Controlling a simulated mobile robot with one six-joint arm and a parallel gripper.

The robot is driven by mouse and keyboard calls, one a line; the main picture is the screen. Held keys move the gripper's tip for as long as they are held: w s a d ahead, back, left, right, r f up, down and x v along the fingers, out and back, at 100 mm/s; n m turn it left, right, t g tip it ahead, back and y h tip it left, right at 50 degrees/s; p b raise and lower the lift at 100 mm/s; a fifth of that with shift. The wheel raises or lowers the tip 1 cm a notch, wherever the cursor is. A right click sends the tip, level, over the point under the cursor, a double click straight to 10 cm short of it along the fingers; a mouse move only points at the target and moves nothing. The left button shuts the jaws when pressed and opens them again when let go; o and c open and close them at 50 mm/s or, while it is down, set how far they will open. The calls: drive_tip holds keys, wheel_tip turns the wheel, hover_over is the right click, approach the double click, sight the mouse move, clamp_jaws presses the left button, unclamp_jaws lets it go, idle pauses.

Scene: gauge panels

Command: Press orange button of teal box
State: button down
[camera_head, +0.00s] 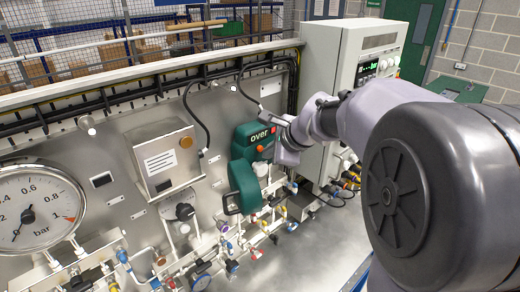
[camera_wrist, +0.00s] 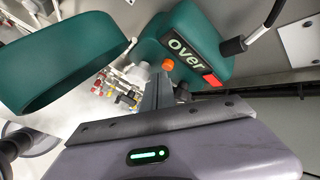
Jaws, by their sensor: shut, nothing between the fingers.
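The teal box (camera_wrist: 190,42) has a display reading "over" with a red patch beside it. It also shows in the head view (camera_head: 243,135), mounted on the grey panel. Its orange button (camera_wrist: 168,65) sits on the box's lower face, and it shows in the head view (camera_head: 259,148) just left of my gripper. A hollow teal cover (camera_wrist: 60,60) hangs open beside the box. My gripper (camera_wrist: 157,90) is shut and empty, its fingertips just below the button in the wrist view. I cannot tell whether they touch it.
A large round gauge (camera_head: 38,207) is at the left. A metal box (camera_head: 162,160) with a label sits left of the teal box. Several pipes and valves (camera_head: 235,240) run below. A tall light-grey cabinet (camera_head: 335,60) stands behind my arm. A dark cable (camera_wrist: 262,25) leaves the teal box.

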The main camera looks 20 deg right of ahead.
idle(0.5)
drive_tip(key=shift+w+a, duration=0.15)
drive_tip(key=shift+w, duration=0.25)
drive_tip(key=shift+s, duration=0.1)
drive_tip(key=s+d+b, duration=0.2)
drive_tip(key=s, duration=0.4)
drive_tip(key=shift+d+b, duration=0.25)
drive_tip(key=shift+b, duration=0.1)
